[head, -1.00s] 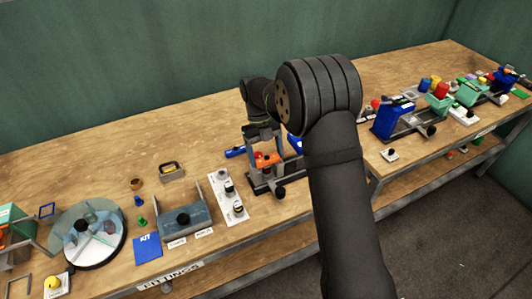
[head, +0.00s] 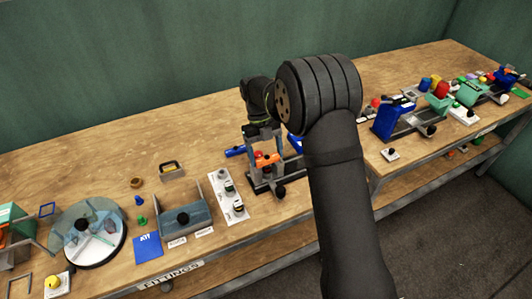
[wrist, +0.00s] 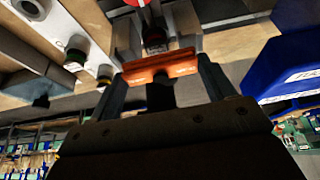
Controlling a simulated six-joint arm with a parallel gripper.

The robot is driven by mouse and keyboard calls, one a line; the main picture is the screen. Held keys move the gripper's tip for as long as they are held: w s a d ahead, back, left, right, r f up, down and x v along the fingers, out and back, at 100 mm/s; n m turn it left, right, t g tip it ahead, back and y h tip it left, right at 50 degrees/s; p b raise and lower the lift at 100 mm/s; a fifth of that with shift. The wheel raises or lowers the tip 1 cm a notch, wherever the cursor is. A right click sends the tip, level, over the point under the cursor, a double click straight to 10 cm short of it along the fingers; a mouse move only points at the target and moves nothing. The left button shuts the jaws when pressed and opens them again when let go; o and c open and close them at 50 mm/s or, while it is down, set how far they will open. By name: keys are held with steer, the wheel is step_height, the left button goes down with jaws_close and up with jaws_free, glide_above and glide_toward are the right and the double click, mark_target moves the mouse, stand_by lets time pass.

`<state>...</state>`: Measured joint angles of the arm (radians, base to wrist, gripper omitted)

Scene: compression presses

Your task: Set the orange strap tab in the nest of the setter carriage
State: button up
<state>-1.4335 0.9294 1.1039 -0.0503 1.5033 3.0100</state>
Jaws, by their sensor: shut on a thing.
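My gripper (wrist: 162,78) is shut on the orange strap tab (wrist: 160,66), which spans crosswise between the two fingers in the wrist view. In the head view the tab (head: 267,160) shows as a small orange piece at the setter, below my wrist. The setter carriage (head: 264,184) is a dark base with grey uprights. In the wrist view grey setter parts (wrist: 183,20) lie just beyond the tab. The nest is not clearly visible, and I cannot tell whether the tab touches it.
Blue pieces (head: 235,152) flank the setter. A white strip with several round knobs (head: 238,207) and a grey fixture (head: 184,219) stand to its left. A round turntable with a clear cover (head: 88,232) is farther left. Bare wood lies behind.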

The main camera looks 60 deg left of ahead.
steer(key=shift+f, duration=0.35)
steer(key=o, duration=1)
steer(key=shift+o, duration=0.2)
steer(key=shift+r, duration=0.1)
steer(key=v, duration=1.7)
steer(key=x, duration=1.7)
